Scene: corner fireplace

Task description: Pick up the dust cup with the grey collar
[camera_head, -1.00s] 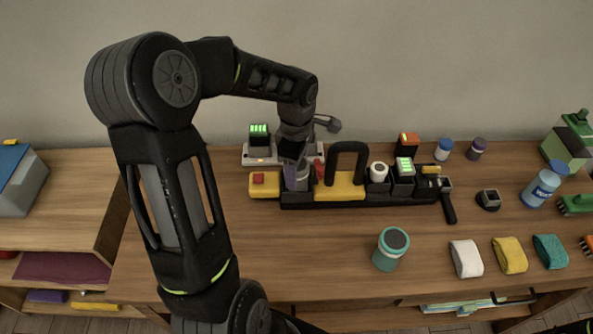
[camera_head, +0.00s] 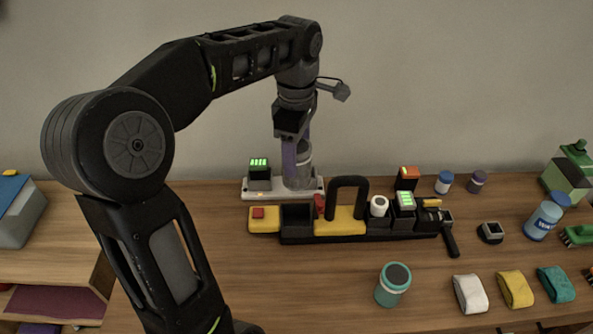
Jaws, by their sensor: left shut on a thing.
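My left gripper (camera_head: 290,145) is shut on a greyish-purple cup with a grey collar (camera_head: 304,155), which looks like the dust cup. It is upright in front of the wall, above the black and yellow caddy. The gripper's fingers hide its left part. Its lower end overlaps the white charging base (camera_head: 251,194) in the picture; I cannot tell whether they touch. The caddy's dark left slot (camera_head: 297,214) is empty. A teal cup with a dark top (camera_head: 393,284) stands on the tabletop in front. My right gripper is not in view.
The caddy's tall black handle (camera_head: 347,184) rises near the held cup. A green-lit battery (camera_head: 259,168) sits on the base's left side. White, yellow and teal rolled cloths (camera_head: 470,294) lie at the front right. The tabletop left of the teal cup is clear.

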